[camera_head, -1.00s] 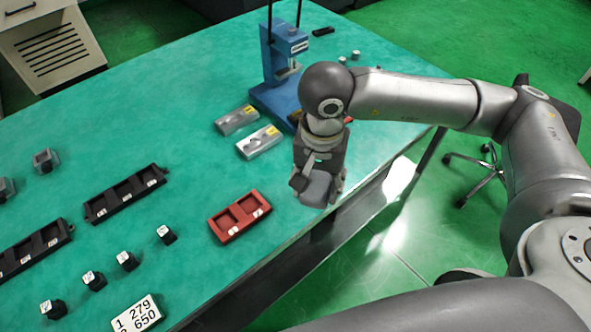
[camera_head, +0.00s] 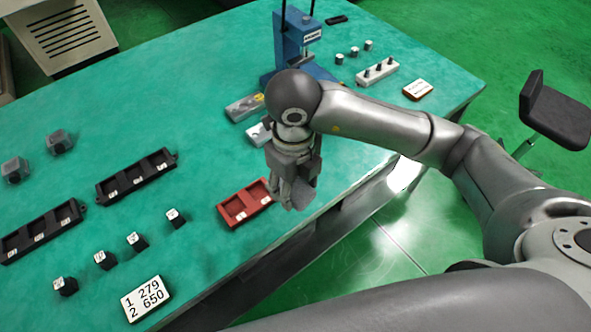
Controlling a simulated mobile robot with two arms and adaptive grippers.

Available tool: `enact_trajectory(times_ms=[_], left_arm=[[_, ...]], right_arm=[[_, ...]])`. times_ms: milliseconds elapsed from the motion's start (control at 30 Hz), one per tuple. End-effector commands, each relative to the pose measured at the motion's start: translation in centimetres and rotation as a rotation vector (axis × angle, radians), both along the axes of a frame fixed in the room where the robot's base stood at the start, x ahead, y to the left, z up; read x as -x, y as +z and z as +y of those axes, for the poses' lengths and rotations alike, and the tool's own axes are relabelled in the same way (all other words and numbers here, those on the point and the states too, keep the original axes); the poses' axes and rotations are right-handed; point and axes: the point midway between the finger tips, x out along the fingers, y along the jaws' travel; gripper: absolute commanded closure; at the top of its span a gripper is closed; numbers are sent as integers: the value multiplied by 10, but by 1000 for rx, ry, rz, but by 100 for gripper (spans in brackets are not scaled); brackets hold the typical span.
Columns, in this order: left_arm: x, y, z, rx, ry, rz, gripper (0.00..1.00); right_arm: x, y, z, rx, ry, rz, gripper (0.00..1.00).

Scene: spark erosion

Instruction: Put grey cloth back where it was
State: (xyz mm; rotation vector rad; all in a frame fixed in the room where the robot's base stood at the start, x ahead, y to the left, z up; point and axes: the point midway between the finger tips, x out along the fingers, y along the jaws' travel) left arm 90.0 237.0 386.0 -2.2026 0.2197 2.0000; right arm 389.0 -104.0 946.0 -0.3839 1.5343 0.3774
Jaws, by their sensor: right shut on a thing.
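My right gripper (camera_head: 291,190) points down near the front edge of the table, just right of the red tray. It is shut on the grey cloth (camera_head: 301,194), a small grey piece that shows between and below the fingers. The rest of the cloth is hidden by the fingers. I cannot tell whether it touches the table. My left gripper is not in view.
The red two-pocket tray (camera_head: 246,217) lies close to the gripper's left. Metal blocks (camera_head: 243,107) lie by the blue press (camera_head: 297,42). Black trays (camera_head: 137,176), small black cubes (camera_head: 137,241) and a number card (camera_head: 146,298) stand left. Bare table (camera_head: 200,120) lies between.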

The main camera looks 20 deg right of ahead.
Motion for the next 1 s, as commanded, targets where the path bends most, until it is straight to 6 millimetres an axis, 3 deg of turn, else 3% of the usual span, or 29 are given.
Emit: enact_trajectory(times_ms=[267,633,800,1000], left_arm=[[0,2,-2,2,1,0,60],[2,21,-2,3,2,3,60],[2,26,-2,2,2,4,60],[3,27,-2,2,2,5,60]], right_arm=[[-10,-6,0,-3,-145,7,71],[-88,-43,-30,0,-145,8,71],[-111,-75,-38,-3,-141,9,71],[-124,-93,-42,-3,-138,5,71]])
